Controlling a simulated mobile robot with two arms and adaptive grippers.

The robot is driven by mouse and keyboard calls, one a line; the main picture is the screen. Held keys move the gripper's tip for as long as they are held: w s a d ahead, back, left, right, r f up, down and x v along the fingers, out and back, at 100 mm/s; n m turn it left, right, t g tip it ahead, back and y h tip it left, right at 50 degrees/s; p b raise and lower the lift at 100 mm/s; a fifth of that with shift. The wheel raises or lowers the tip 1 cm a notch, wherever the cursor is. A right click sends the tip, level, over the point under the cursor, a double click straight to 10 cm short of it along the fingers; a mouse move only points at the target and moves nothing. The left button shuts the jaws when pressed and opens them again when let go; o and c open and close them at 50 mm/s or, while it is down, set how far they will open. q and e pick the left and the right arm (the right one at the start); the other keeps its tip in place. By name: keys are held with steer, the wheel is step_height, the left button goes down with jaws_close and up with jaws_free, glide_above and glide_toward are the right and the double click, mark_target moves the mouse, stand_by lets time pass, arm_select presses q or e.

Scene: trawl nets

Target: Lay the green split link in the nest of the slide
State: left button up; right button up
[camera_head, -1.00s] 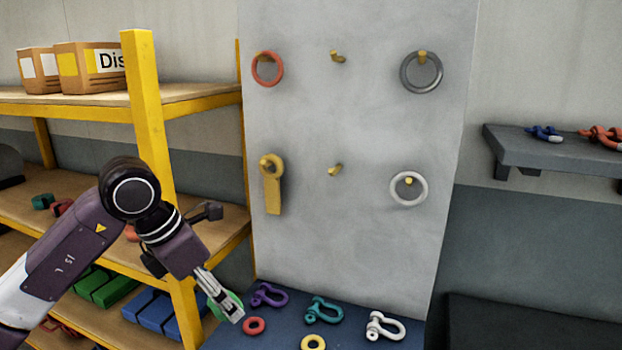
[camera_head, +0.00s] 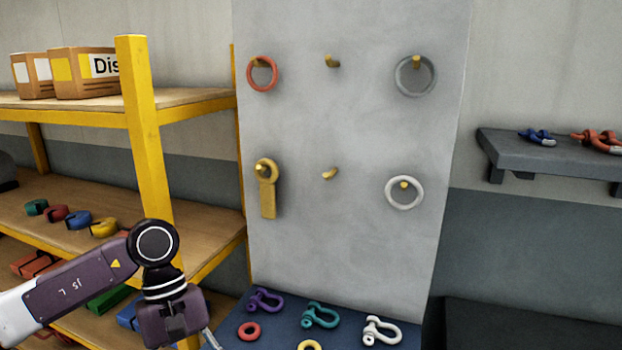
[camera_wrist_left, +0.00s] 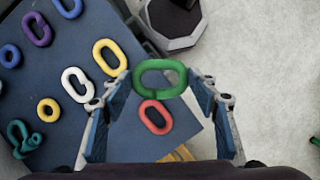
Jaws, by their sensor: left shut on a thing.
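The green split link (camera_wrist_left: 160,65) is held between the fingertips of my left gripper (camera_wrist_left: 159,80) in the left wrist view. In the head view my left gripper (camera_head: 212,339) is at the bottom edge, mostly cut off, and the link is out of view there. I cannot make out the slide or its nest in either view. My right gripper is not in view.
The blue table (camera_wrist_left: 75,130) carries several links, rings and shackles; a red link (camera_wrist_left: 155,117) lies just below the held one. A dark base (camera_wrist_left: 172,22) stands on the floor past the table. A yellow shelf post (camera_head: 145,130) stands near my left arm.

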arm_select(q)
steer(key=s+a+f+m+y, duration=0.1)
steer(key=s+f+m+y, duration=0.1)
steer(key=s+m, duration=0.45)
steer(key=shift+m+g+y, duration=0.3)
steer(key=shift+m, duration=0.05)
steer(key=w+r, duration=0.4)
steer(key=shift+w+a, duration=0.15)
steer(key=s+f, duration=0.3)
steer(key=f, duration=0.1)
steer(key=shift+s+f, duration=0.2)
steer(key=shift+s, duration=0.2)
steer(key=shift+w, duration=0.1)
